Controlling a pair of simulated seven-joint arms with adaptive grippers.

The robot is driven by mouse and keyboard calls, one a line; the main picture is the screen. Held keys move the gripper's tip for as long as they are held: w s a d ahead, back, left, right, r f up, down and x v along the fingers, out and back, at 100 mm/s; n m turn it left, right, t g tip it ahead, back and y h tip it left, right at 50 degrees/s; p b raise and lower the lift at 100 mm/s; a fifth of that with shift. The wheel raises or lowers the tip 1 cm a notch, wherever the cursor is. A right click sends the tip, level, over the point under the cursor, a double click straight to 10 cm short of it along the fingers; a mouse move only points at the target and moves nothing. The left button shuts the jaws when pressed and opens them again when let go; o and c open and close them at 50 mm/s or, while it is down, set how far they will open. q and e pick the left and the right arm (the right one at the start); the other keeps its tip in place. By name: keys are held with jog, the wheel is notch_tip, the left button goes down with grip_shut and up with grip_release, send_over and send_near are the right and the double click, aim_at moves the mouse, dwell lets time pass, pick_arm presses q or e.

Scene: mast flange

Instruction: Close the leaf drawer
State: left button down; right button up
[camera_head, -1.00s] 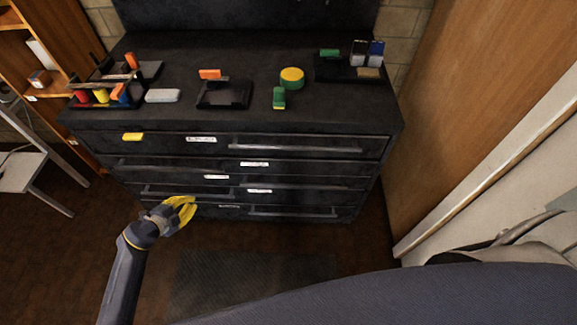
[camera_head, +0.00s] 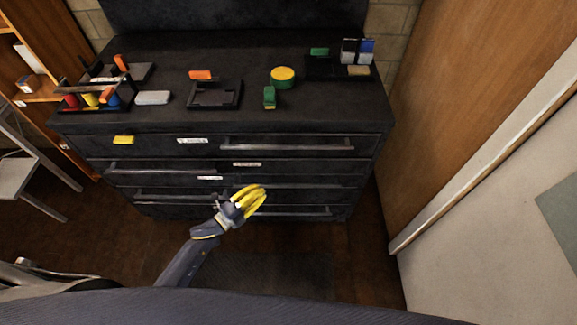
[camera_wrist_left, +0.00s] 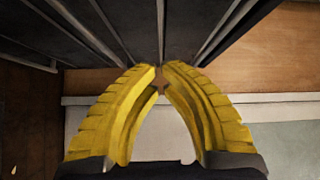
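A black drawer chest (camera_head: 330,125) stands ahead with several stacked drawers, long bar handles and small white labels. The label writing is too small to read, so I cannot tell which is the leaf drawer. No drawer stands clearly far out. My left gripper (camera_head: 250,199), with yellow fingers, is in front of the lower drawers, covering part of their fronts. In the left wrist view its fingertips (camera_wrist_left: 160,72) come together with nothing between them. Dark drawer fronts and handle bars (camera_wrist_left: 160,30) show beyond the tips; contact cannot be told. My right gripper is out of view.
On the chest top are a black tray (camera_head: 213,95), a yellow-green round tin (camera_head: 283,77), a green block (camera_head: 269,97) and a white eraser (camera_head: 153,97). A wooden panel (camera_head: 450,90) rises at the right. A pale stool (camera_head: 30,178) stands left.

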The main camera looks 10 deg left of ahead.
pick_arm(q)
jog(key=m, duration=0.1)
send_near(287, 159)
jog(key=w+d, duration=0.3)
jog(key=d, duration=0.1)
jog(key=shift+w+a+f, duration=0.1)
jog(key=shift+w+a, duration=0.05)
jog(key=shift+w, duration=0.65)
jog(key=shift+a, duration=0.15)
